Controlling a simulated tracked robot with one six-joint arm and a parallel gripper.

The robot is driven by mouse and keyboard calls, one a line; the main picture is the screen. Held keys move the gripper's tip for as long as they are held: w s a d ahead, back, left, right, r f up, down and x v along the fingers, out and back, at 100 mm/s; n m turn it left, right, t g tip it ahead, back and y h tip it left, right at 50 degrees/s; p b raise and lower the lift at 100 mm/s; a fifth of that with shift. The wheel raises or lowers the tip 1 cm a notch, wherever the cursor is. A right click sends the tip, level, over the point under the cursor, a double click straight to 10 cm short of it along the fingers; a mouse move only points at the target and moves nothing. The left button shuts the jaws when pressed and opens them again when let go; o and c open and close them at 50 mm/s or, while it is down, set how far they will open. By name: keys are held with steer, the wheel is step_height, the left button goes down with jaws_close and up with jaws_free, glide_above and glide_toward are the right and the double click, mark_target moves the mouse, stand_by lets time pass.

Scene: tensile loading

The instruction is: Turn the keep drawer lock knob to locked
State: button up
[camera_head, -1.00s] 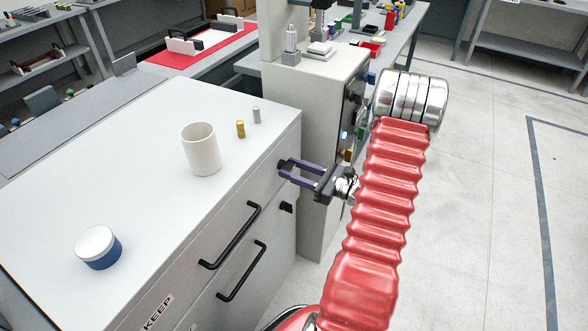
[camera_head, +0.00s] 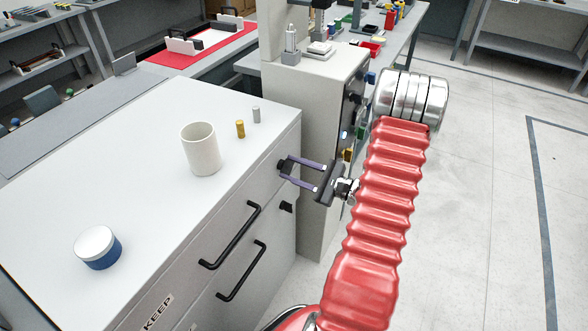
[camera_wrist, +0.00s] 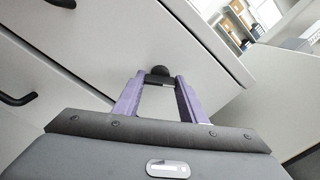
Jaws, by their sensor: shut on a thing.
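The keep drawer lock knob is a small black knob (camera_head: 283,165) on the upper drawer front, near its right end. It also shows in the wrist view (camera_wrist: 161,72), between my fingertips. My gripper (camera_head: 289,168) has purple fingers and is shut on the knob; it also shows in the wrist view (camera_wrist: 157,82). The fingers partly hide the knob, and I cannot read any lock marking. The upper drawer has a black bar handle (camera_head: 231,236) and stands closed. A KEEP label (camera_head: 158,313) is on the front at the lower left.
A second black knob (camera_head: 286,207) sits on the lower drawer, with another handle (camera_head: 242,271). On the cabinet top (camera_head: 130,170) stand a white cup (camera_head: 201,150), a blue-and-white jar (camera_head: 98,248) and two small cylinders. A grey machine (camera_head: 318,110) stands close behind my gripper.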

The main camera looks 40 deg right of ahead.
steer(key=n, duration=1.1)
steer(key=shift+f, duration=0.1)
steer(key=shift+n, duration=0.3)
steer(key=o, duration=1.1)
steer(key=shift+c, duration=0.2)
steer(key=shift+s, duration=0.1)
steer(key=v, duration=1.3)
steer(key=shift+s, duration=0.35)
